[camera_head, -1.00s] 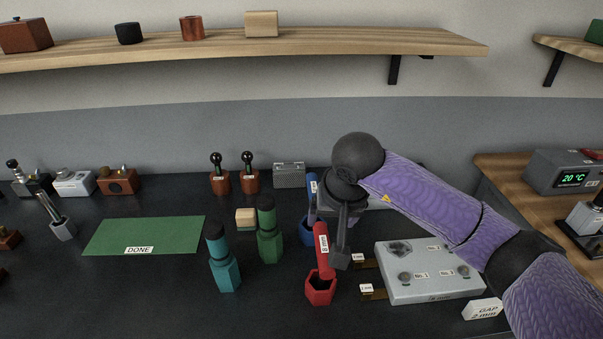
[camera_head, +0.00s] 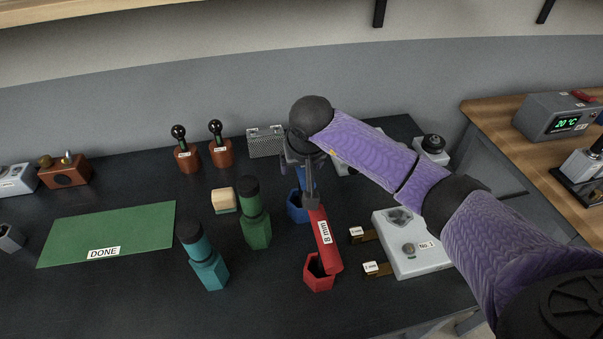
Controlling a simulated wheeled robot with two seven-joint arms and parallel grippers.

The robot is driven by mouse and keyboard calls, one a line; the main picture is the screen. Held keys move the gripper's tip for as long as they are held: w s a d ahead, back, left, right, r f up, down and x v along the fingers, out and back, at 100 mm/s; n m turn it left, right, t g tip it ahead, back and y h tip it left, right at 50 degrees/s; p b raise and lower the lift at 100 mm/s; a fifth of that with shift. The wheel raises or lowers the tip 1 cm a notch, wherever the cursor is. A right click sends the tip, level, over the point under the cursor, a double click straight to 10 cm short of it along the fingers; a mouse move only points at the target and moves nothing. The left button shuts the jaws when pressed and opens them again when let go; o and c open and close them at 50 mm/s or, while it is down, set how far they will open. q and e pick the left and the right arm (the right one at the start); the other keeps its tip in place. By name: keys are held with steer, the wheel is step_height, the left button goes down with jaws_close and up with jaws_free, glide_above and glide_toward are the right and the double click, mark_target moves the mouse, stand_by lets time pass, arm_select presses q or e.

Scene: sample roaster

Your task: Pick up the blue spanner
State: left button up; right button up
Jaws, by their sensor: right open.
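The blue spanner (camera_head: 300,178) shows only as a strip of its handle, above a blue holder (camera_head: 297,207); my right gripper hides most of it. My right gripper (camera_head: 300,184) is open, pointing down at the blue handle. I cannot tell whether the handle is between its fingers or behind them. The red spanner (camera_head: 323,232), labelled 8 mm, is just in front, its top overlapping a finger in the picture; contact is unclear. It leans, its lower end over the right side of the red holder (camera_head: 317,283). My left gripper is not in view.
A green spanner (camera_head: 254,215) and a teal one (camera_head: 203,258) stand to the left. A green DONE mat (camera_head: 120,225) lies further left, empty. A grey gauge block (camera_head: 415,255) is at right, beneath my right forearm. A metal box (camera_head: 265,141) stands behind.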

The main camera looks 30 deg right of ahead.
steer(key=shift+w+f, duration=0.1)
steer(key=shift+f, duration=0.2)
steer(key=shift+r, duration=0.1)
jaws_close()
stand_by(1.1)
